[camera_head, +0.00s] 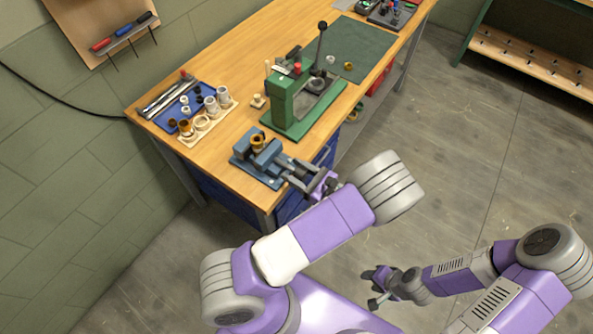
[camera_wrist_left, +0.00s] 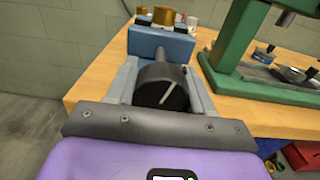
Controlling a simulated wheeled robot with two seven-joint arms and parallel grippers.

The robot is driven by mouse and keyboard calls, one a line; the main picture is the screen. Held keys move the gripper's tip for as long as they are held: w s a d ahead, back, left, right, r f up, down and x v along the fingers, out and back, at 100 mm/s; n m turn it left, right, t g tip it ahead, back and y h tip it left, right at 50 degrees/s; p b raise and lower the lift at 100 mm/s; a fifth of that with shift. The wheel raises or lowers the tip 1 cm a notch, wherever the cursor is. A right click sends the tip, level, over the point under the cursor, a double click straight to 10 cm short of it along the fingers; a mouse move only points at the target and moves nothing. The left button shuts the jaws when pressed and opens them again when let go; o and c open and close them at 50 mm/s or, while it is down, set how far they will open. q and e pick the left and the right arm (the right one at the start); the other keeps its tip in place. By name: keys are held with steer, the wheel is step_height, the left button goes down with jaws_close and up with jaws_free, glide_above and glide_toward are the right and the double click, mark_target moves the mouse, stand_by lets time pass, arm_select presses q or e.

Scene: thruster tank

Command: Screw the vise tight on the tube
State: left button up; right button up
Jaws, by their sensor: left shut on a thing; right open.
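The blue vise (camera_head: 262,160) sits at the front corner of the wooden bench, with a brass-coloured tube (camera_head: 258,141) upright between its jaws. In the left wrist view the vise (camera_wrist_left: 165,45) lies straight ahead, with the tube (camera_wrist_left: 164,16) at its top. My left gripper (camera_head: 303,172) is at the vise's screw end. Its fingers are shut on a round black knob (camera_wrist_left: 160,88) with a white line slanting across its face. How tightly the jaws press the tube cannot be told. My right gripper (camera_head: 378,286) is open and empty, over the floor away from the bench.
A green press (camera_head: 295,105) with a lever stands just behind the vise. A wooden rack (camera_head: 208,124) of rings and a blue tray (camera_head: 172,105) lie at the left. A green mat (camera_head: 355,48) covers the far bench. The floor around my right arm is clear.

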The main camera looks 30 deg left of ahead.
arm_select(q)
steer(key=shift+m+p, duration=0.4)
steer(key=m+p, duration=0.2)
steer(key=shift+s+m+p, duration=0.1)
steer(key=shift+m+p, duration=0.3)
steer(key=m+p, duration=0.2)
steer(key=shift+m, duration=0.3)
steer(key=m+p, duration=0.1)
steer(key=m, duration=0.2)
steer(key=shift+s+m+p, duration=0.1)
steer(key=shift+m+p, duration=0.2)
steer(key=shift+p, duration=0.1)
steer(key=shift+f+m+p, duration=0.15)
steer(key=shift+m+p, duration=0.5)
steer(key=shift+m, duration=1.35)
steer(key=o, duration=0.8)
steer(key=shift+o, duration=1)
